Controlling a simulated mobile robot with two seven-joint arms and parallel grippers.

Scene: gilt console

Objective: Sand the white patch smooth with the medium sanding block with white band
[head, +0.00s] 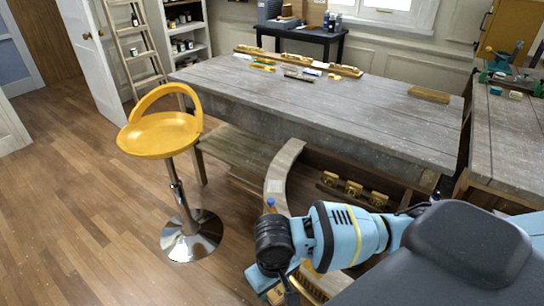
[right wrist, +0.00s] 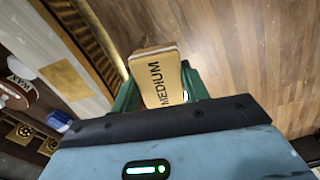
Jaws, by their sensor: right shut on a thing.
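The medium sanding block (right wrist: 155,72), tan with the word MEDIUM on its face, is between the green fingers of my right gripper (right wrist: 158,88). The gripper is shut on it; a small bit of white shows at its lower right edge. In the head view my right arm reaches down at the bottom middle, and the gripper is mostly hidden below its wrist. A pale, whitish patch (head: 275,186) shows on the curved pale rail (head: 284,160) beyond the wrist. The block is apart from this patch. My left gripper is not in view.
A yellow stool (head: 160,134) stands left of the curved rail. A long grey workbench (head: 330,95) lies behind, with tools at its far edge and a tan block (head: 429,94) at right. Gold pieces (head: 352,188) sit on a low shelf. Floor at left is clear.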

